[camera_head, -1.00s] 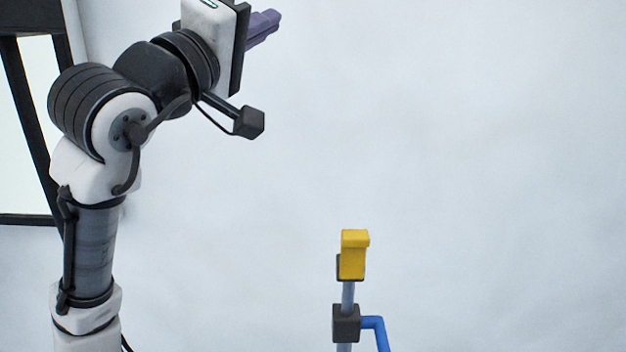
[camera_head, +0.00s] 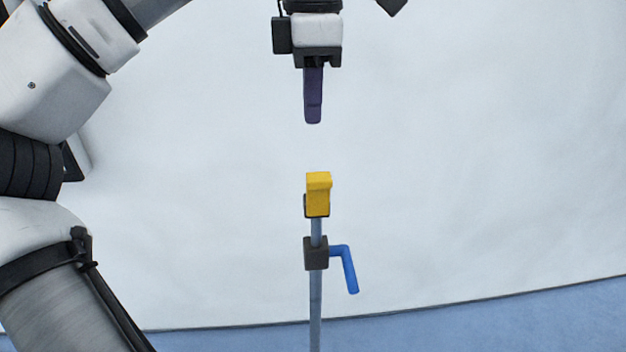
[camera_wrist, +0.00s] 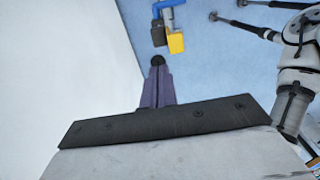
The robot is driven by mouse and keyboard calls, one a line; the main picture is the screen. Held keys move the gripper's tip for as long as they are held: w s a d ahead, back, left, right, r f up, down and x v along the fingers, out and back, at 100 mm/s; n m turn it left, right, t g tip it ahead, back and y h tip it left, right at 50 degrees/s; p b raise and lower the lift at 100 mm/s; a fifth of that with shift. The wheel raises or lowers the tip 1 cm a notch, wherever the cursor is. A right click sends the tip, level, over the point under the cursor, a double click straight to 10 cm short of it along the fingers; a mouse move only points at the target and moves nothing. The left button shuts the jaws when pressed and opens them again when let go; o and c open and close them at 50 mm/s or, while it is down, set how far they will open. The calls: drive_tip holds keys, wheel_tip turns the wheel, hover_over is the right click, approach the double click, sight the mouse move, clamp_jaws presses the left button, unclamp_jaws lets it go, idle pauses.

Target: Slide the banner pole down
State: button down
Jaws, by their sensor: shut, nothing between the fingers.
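The banner pole (camera_head: 316,300) is a thin grey upright pole in the lower middle of the head view. A yellow block (camera_head: 318,194) sits on its top. Below it a dark clamp (camera_head: 316,253) with a blue bent handle (camera_head: 346,268) is around the pole; the handle points right and down. My gripper (camera_head: 313,120), with purple fingers, points down above the yellow block, apart from it. Its fingers are together and hold nothing. In the wrist view my fingers (camera_wrist: 157,62) show below the yellow block (camera_wrist: 175,43), the dark clamp (camera_wrist: 159,32) and the blue handle (camera_wrist: 167,5). The pole's foot is out of view.
A pale wall (camera_head: 480,150) stands behind the pole, meeting a blue floor (camera_head: 500,325). The space on both sides of the pole looks clear. Dark rods (camera_wrist: 245,25) show at the upper right of the wrist view.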

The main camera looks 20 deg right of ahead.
wheel_tip(320, 180, down, 13)
drive_tip(key=shift+r+p, duration=0.2)
drive_tip(key=shift+p, duration=0.95)
drive_tip(key=shift+w+f, duration=0.1)
